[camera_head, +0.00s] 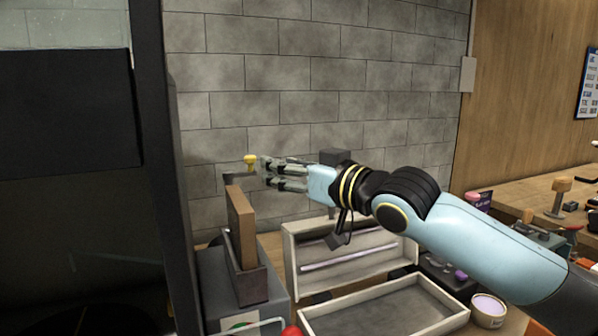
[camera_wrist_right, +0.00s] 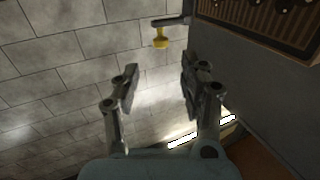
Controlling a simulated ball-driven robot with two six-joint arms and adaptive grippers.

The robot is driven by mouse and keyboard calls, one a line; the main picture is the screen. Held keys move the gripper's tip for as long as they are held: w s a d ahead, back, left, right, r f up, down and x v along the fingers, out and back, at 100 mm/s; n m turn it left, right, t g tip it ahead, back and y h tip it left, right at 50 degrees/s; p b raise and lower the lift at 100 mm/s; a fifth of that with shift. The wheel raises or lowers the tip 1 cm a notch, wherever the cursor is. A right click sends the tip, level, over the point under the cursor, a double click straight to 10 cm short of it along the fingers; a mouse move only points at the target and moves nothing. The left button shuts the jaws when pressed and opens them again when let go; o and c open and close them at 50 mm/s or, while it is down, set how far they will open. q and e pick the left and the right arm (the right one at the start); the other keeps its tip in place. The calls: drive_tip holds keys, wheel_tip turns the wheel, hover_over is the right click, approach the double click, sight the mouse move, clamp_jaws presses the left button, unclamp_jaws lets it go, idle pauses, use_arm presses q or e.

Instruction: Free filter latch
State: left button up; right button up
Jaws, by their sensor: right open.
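A small yellow latch knob (camera_head: 250,161) sits at the end of a dark arm above a brown filter panel (camera_head: 241,226), which stands upright in a dark holder (camera_head: 252,284). In the right wrist view the yellow knob (camera_wrist_right: 160,39) hangs from a dark bar beyond the fingertips, and the filter's pleated face (camera_wrist_right: 262,22) shows at upper right. My right gripper (camera_head: 262,172) is open and empty, just right of the knob in the head view; its fingers (camera_wrist_right: 158,78) are spread apart in the wrist view. I cannot tell whether a fingertip touches the knob. My left gripper is not in view.
A dark post (camera_head: 160,150) stands left of the filter. A grey block wall (camera_head: 340,70) is behind. Below my right arm are an open pale case (camera_head: 337,241), an empty tray (camera_head: 385,310) and a small tub (camera_head: 488,309). Brushes and tools lie on the wooden bench at right.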

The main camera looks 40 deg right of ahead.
drive_tip(key=shift+s+d, duration=0.15)
drive_tip(key=shift+s, duration=0.85)
drive_tip(key=shift+s+d, duration=0.15)
drive_tip(key=shift+s, duration=0.8)
